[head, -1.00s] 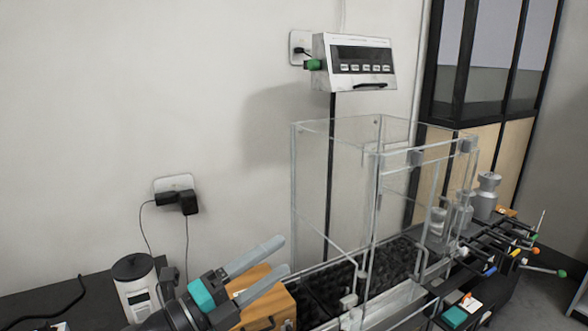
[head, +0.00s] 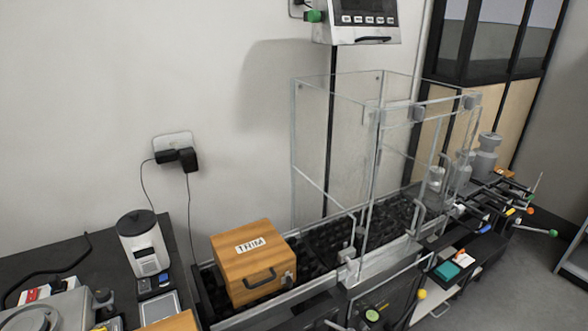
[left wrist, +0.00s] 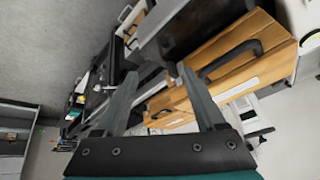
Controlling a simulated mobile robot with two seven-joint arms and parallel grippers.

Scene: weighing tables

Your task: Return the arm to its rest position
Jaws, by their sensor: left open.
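My left gripper (left wrist: 156,71) shows only in the left wrist view. Its two grey fingers stand apart with nothing held between them. A wooden box (left wrist: 222,83) with a black handle lies beyond the fingers there. The left arm and gripper are out of the head view. My right gripper is in neither view.
A clear glass enclosure (head: 296,140) stands right of the box. A display unit (head: 362,20) is above it. A white and black device (head: 143,243) is on the dark left table (head: 80,258). Metal jars (head: 484,160) and tools stand at right.

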